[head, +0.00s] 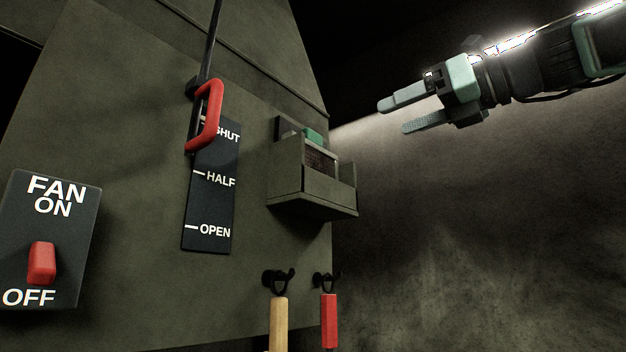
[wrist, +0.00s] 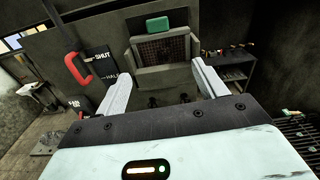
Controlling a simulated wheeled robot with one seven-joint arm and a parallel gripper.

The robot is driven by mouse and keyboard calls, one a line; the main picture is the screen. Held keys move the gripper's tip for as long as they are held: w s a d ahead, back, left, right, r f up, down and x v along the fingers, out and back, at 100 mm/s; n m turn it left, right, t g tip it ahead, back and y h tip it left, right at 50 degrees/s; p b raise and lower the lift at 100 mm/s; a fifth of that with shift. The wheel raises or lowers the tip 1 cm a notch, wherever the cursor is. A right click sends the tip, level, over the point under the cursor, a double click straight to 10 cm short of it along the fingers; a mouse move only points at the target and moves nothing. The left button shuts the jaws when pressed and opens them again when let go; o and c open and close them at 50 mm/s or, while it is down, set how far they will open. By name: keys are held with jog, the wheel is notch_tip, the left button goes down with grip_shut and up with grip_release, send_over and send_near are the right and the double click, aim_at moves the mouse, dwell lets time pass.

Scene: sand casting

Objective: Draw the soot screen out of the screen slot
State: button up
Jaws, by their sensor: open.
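The soot screen (head: 322,160) is a dark mesh panel with a green grip (head: 313,135) on top. It sits in the screen slot (head: 312,189), an open-topped grey-green box on the hood's side. Its lower part is hidden by the slot's front wall. In the wrist view the screen's mesh (wrist: 163,49) and green grip (wrist: 158,26) show ahead, beyond the fingertips. My gripper (head: 393,117) is open and empty, to the right of the slot and slightly higher, apart from the screen. Its two fingers also show in the wrist view (wrist: 160,72), spread either side of the slot.
A red damper handle (head: 206,115) on a rod stands at SHUT, left of the slot. A fan switch (head: 42,262) is at far left. Two tools, one wooden-handled (head: 278,322) and one red-handled (head: 329,320), hang below the slot. A shelf (wrist: 232,72) stands at right.

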notch_tip(320, 180, up, 2)
jog(key=p, duration=0.6)
send_near(315, 135)
jog(key=x, duration=0.3)
jog(key=shift+m, duration=0.3)
jog(key=p+x, duration=0.3)
jog(key=x, duration=0.1)
jog(key=shift+w+a+r, duration=0.15)
jog(key=shift+w+a, duration=0.35)
jog(key=c, duration=1.5)
